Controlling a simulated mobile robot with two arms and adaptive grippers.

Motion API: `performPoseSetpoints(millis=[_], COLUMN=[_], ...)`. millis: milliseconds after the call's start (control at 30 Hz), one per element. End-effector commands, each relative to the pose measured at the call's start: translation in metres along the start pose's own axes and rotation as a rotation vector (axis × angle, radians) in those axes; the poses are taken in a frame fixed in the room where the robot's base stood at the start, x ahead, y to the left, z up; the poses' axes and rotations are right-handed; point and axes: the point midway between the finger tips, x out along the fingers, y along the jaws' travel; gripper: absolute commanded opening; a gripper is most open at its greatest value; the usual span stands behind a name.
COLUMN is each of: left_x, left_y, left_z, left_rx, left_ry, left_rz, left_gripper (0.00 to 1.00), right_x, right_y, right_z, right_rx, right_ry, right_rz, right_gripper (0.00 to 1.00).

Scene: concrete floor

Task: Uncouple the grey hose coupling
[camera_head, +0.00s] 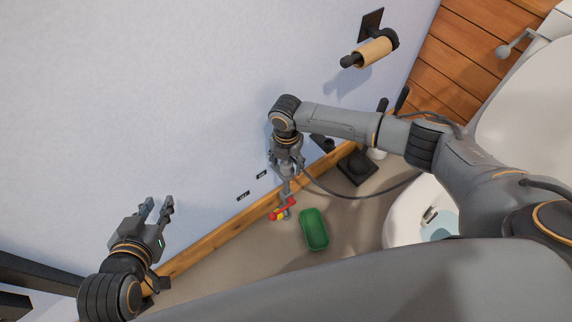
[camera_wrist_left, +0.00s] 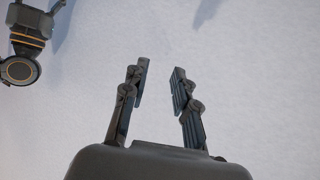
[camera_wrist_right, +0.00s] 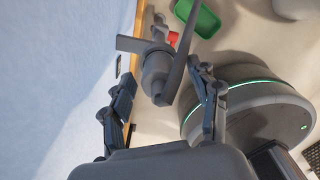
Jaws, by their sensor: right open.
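The grey hose coupling (camera_wrist_right: 156,72) sits between the spread fingers of my right gripper (camera_wrist_right: 160,82) in the right wrist view. The dark grey hose (camera_wrist_right: 178,62) crosses in front of it. I cannot tell whether the fingers touch the coupling. In the head view my right gripper (camera_head: 287,166) is close to the wall, above a grey pipe (camera_head: 286,188) with red and yellow parts (camera_head: 279,213); the coupling is mostly hidden there. My left gripper (camera_head: 157,205) is open and empty near the wall at the lower left, and shows open in the left wrist view (camera_wrist_left: 159,82).
A green bin (camera_head: 314,230) stands on the floor near the pipe. A toilet-paper holder (camera_head: 374,52) is on the wall. A white toilet (camera_head: 404,212) and a black scale-like object (camera_head: 357,167) stand to the right. A wooden baseboard (camera_head: 205,240) runs along the wall.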

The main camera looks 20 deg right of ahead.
Motion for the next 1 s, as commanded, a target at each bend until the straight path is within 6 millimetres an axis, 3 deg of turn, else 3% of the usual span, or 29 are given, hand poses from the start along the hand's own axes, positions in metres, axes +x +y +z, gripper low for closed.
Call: performPoseSetpoints(millis=[1000], left_x=[-0.032], left_y=[-0.009], left_z=[0.075], left_rx=[-0.009], left_ry=[-0.396], left_rz=[-0.021], left_gripper=[0.28], right_x=[-0.017], right_y=[0.000], right_z=[0.000], right_rx=[0.000], right_ry=[0.000], right_rz=[0.000], right_gripper=[0.61])
